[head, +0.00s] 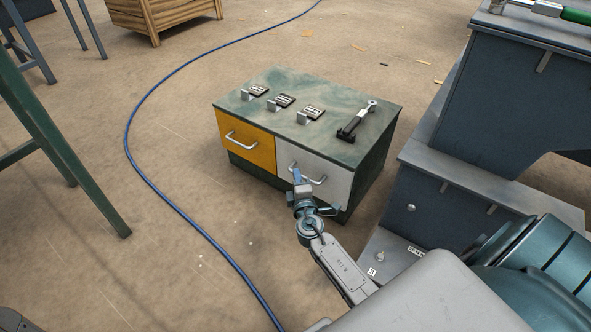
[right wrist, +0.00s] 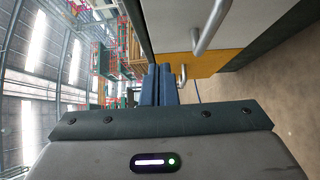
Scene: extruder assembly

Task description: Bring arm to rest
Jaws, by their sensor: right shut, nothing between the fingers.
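My right gripper (head: 298,177) is in front of the white drawer (head: 331,181) of a low cabinet (head: 336,133) in the head view. In the right wrist view its blue fingers (right wrist: 159,85) are together with nothing between them. The white drawer's handle (right wrist: 209,27) is close by, apart from the fingers in that view. The yellow drawer (head: 245,139) is to the left and looks shut, as does the white one. My left gripper is in neither view.
Several small metal parts (head: 280,101) and a black lever-like tool (head: 356,120) are on the cabinet top. A grey machine (head: 470,160) stands close on the right. A blue cable (head: 152,181) crosses the floor. A wooden crate (head: 165,14) is at the back left. Open floor lies left of the cabinet.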

